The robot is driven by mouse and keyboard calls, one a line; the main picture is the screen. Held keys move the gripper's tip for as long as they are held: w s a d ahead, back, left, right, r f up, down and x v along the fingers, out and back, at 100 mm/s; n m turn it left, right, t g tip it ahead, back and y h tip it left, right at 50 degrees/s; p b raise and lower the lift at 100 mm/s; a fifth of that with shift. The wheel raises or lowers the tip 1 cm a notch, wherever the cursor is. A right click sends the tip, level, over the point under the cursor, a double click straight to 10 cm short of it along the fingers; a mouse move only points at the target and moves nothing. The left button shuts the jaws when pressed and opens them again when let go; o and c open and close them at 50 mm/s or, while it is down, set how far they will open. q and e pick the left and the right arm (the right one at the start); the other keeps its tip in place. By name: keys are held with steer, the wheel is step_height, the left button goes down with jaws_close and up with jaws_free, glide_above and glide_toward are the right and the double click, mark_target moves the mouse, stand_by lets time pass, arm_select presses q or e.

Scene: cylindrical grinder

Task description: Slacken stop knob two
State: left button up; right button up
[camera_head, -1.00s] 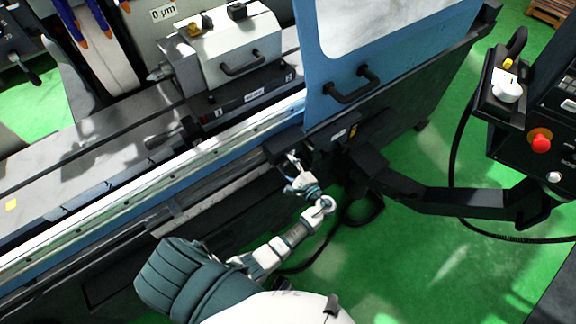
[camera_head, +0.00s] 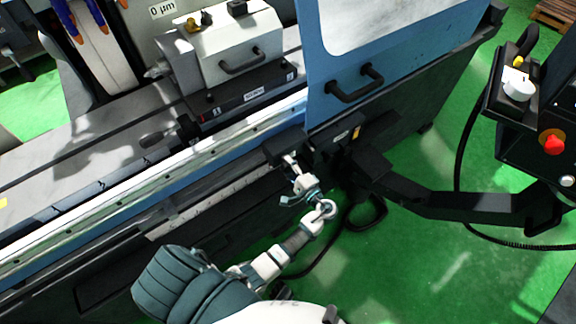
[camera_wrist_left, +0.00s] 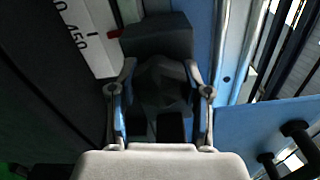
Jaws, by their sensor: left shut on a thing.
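The stop knob (camera_wrist_left: 161,82) is a dark faceted knob under a black block (camera_wrist_left: 157,38) on the grinder's front rail. In the left wrist view my left gripper (camera_wrist_left: 159,70) has one finger on each side of the knob, shut on it. In the head view my left gripper (camera_head: 289,160) reaches the black block (camera_head: 284,147) below the blue door, and the knob is hidden there. Whether this is stop knob two cannot be read. My right gripper is not in view.
A blue door (camera_head: 345,70) with a black handle (camera_head: 355,84) stands just above. A black support arm (camera_head: 440,200) carries the control panel (camera_head: 550,110) at the right. A scale (camera_wrist_left: 85,35) runs beside the knob. Green floor (camera_head: 420,270) is free at lower right.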

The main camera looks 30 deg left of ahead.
arm_select(q)
steer(key=shift+f, duration=0.2)
steer(key=o, duration=1.2)
steer(key=shift+r, duration=0.1)
steer(key=shift+s+d, duration=0.1)
steer(key=shift+d, duration=0.1)
steer(key=v, duration=1.1)
steer(key=shift+d, duration=0.4)
